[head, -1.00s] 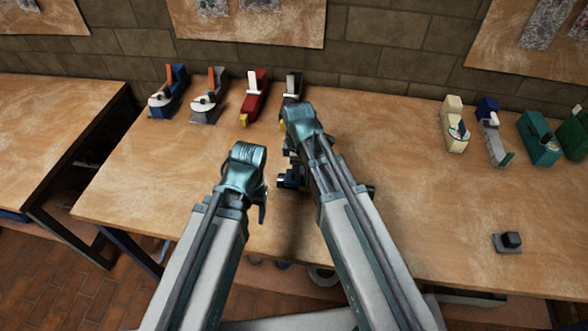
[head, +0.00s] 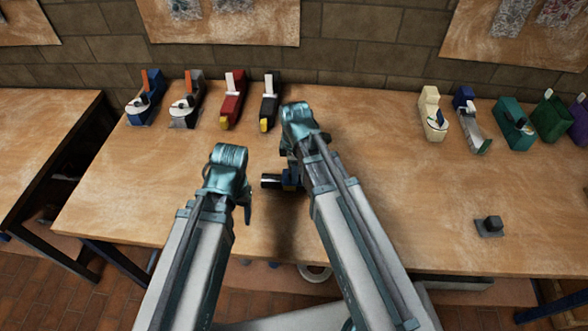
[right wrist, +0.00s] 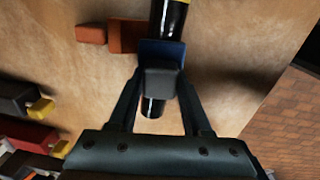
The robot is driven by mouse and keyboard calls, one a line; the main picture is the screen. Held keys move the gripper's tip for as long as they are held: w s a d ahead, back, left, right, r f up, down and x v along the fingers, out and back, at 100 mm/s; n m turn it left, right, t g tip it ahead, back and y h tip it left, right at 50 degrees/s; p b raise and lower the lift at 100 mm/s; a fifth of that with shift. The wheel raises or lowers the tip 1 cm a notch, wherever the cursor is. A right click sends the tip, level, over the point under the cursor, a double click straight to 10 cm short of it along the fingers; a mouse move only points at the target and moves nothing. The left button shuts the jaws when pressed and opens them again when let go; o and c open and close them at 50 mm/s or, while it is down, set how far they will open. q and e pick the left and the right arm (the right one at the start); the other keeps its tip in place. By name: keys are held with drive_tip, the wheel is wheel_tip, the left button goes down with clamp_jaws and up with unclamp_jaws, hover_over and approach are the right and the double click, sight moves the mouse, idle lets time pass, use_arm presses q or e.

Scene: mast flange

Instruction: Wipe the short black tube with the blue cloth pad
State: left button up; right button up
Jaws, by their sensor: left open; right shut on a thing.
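My right gripper (right wrist: 158,95) is shut on the grey block of the blue cloth pad (right wrist: 162,52). In the right wrist view the pad lies across the short black tube (right wrist: 166,18). The tube shows on both sides of the pad and has a yellow band near the top of the picture. I cannot tell how firmly they touch. In the head view the tube's dark end (head: 271,181) sticks out left of the blue pad (head: 291,181), partly hidden by my right arm. My left gripper (head: 247,207) is open and empty, left of the tube.
Several tape dispensers stand along the back of the wooden table (head: 400,190), including a red one (head: 232,100) and a cream one (head: 432,112). A dark block on a plate (head: 490,227) sits at the right. Reddish blocks (right wrist: 128,36) lie beside the tube. The table's middle right is clear.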

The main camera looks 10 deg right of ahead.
use_arm(q)
drive_tip(key=shift+r+p, duration=2.85)
drive_tip(key=shift+r, duration=0.1)
use_arm(e)
drive_tip(key=shift+s+a+r, duration=0.1)
drive_tip(key=shift+s+r, duration=0.05)
drive_tip(key=shift+r, duration=2.8)
wheel_tip(320, 180, up, 3)
drive_tip(key=p, duration=0.3)
drive_tip(key=shift+s+r, duration=0.1)
use_arm(q)
wheel_tip(320, 180, up, 3)
drive_tip(key=shift+c, duration=0.2)
